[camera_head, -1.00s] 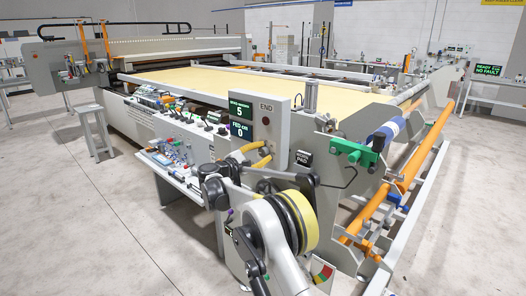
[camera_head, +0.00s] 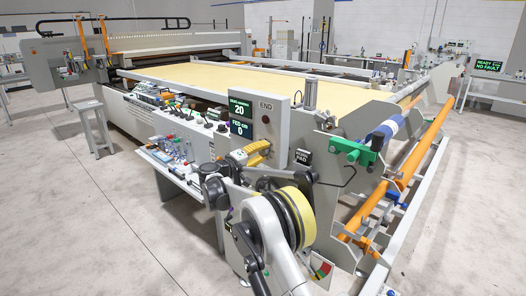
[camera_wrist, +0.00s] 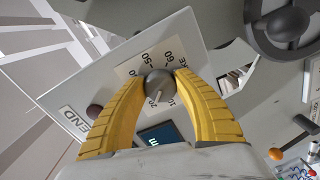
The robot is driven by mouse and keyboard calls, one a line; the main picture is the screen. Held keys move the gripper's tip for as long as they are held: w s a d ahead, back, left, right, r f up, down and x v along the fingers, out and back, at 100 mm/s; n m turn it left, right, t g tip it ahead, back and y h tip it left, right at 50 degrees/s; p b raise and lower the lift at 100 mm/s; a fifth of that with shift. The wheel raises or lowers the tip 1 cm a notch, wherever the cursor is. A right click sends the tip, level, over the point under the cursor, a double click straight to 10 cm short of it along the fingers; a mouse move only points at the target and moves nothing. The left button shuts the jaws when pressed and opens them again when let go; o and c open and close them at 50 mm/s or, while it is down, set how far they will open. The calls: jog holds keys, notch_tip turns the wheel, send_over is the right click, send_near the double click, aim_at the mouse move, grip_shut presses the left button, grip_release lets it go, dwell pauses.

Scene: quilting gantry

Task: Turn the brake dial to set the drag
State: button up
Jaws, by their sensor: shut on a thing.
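The brake dial (camera_wrist: 159,83) is a round dark grey knob with a pale pointer, on a cream scale plate (camera_wrist: 131,69) marked with numbers. Its pointer is near the 20 mark. My gripper (camera_wrist: 159,88) has ribbed yellow fingers shut around the knob, one on each side. In the head view my gripper (camera_head: 257,153) is against the grey control box (camera_head: 271,138), and the dial is hidden there. The upper green readout (camera_head: 240,109) on the box shows 20. The lower readout (camera_head: 241,128) shows 0.
An END label (camera_head: 265,106) and dark button (camera_head: 266,121) are on the box near my gripper. A dark handwheel (camera_wrist: 286,26) and an orange-knobbed lever (camera_wrist: 285,148) are nearby. A cluttered side shelf (camera_head: 170,158) is left of my arm. Open floor lies left.

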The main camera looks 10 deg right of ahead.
jog(key=m, duration=0.6)
jog(key=shift+w+m, duration=0.1)
jog(key=shift+m, duration=0.2)
dwell(0.5)
jog(key=o, duration=1.2)
jog(key=shift+c, duration=0.2)
jog(key=shift+a, duration=0.1)
jog(key=v, duration=1.2)
